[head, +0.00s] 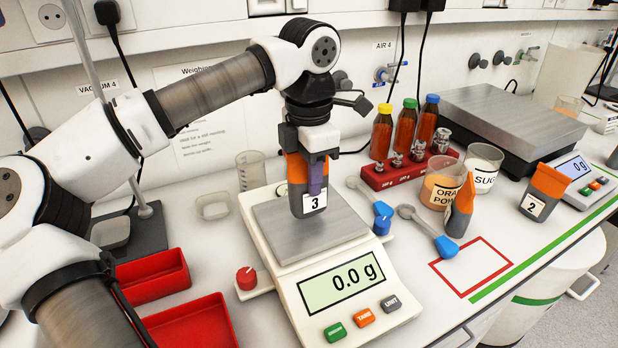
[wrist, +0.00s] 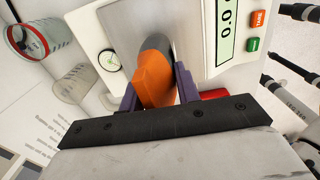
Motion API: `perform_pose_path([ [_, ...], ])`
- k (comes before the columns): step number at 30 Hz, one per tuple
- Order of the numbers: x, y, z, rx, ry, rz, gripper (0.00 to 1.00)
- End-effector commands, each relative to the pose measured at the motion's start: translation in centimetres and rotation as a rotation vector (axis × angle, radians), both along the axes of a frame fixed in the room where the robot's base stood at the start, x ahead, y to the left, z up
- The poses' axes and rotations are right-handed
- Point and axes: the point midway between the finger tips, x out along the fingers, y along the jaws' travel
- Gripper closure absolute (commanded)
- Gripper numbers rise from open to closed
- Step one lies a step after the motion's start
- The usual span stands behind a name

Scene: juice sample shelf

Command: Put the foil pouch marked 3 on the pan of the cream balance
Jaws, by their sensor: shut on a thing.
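The foil pouch marked 3 (head: 308,197), orange and dark with a white label, is upright in my gripper (head: 318,172), over the pan (head: 276,229) of the cream balance. It also shows in the wrist view (wrist: 154,78), between the purple fingers of my gripper (wrist: 157,92). My gripper is shut on the pouch. The cream balance (head: 406,266) reads 0.0 g. I cannot tell whether a small gap separates the pouch's bottom from the pan. Part of the balance also shows in the wrist view (wrist: 190,20).
The pouch marked 2 (head: 533,207) and another orange pouch (head: 461,209) stand to the right. Jars, blue-handled scoops (head: 445,246), a red weight block (head: 400,173) and bottles are near the balance. Red trays (head: 190,328) lie at left.

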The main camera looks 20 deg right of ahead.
Motion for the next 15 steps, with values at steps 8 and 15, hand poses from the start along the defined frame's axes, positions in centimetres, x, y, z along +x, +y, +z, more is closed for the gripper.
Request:
perform_pose_path([
  [8,0.0,0.0,-1.6,-0.001,0.000,-0.001,0.97],
  [15,0.0,0.0,-1.9,0.000,0.000,-0.001,0.64],
])
